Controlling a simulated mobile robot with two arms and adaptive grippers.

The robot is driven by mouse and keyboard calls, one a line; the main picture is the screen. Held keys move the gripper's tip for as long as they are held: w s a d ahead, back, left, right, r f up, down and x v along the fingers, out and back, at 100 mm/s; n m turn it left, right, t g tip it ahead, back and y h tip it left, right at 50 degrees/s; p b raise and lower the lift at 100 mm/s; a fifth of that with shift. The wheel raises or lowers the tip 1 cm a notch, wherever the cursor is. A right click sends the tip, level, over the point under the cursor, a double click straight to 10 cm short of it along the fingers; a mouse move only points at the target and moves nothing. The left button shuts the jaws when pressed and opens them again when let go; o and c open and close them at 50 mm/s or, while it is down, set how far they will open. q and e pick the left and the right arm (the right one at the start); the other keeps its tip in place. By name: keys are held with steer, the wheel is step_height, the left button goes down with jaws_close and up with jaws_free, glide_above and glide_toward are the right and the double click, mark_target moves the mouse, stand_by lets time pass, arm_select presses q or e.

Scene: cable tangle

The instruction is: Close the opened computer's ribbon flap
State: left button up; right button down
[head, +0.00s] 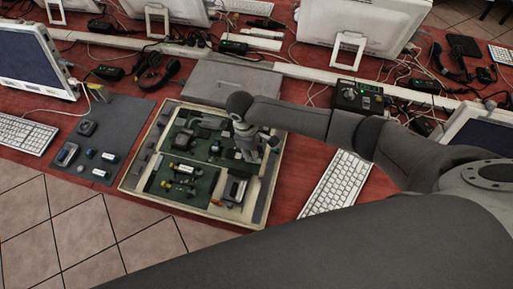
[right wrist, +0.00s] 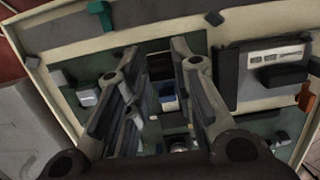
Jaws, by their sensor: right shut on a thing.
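The opened computer (head: 130,176) lies on the red table as a shallow cream case with green boards and several small parts inside. My right gripper (head: 248,152) reaches down into the right half of the case. In the right wrist view its two fingers (right wrist: 158,62) stand on either side of a small dark part (right wrist: 160,66). It is shut on this part; whether this is the ribbon flap I cannot tell. A small blue-and-white part (right wrist: 169,98) shows deeper between the fingers. The fingers and arm hide some of the board. My left gripper is out of view.
A grey mat (head: 115,112) with several loose parts lies left of the case. A closed grey laptop (head: 215,82) lies behind it. A white keyboard (head: 338,182) is to its right. Monitors and cables crowd the back. My arm covers the lower right.

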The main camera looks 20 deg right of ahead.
steer(key=shift+w+a+h, duration=0.1)
steer(key=shift+a+h, duration=0.1)
steer(key=shift+h, duration=0.2)
steer(key=c, duration=1.4)
jaws_free()
steer(key=shift+f, duration=0.1)
steer(key=shift+o, duration=0.2)
steer(key=v, duration=1.2)
steer(key=shift+w, duration=0.3)
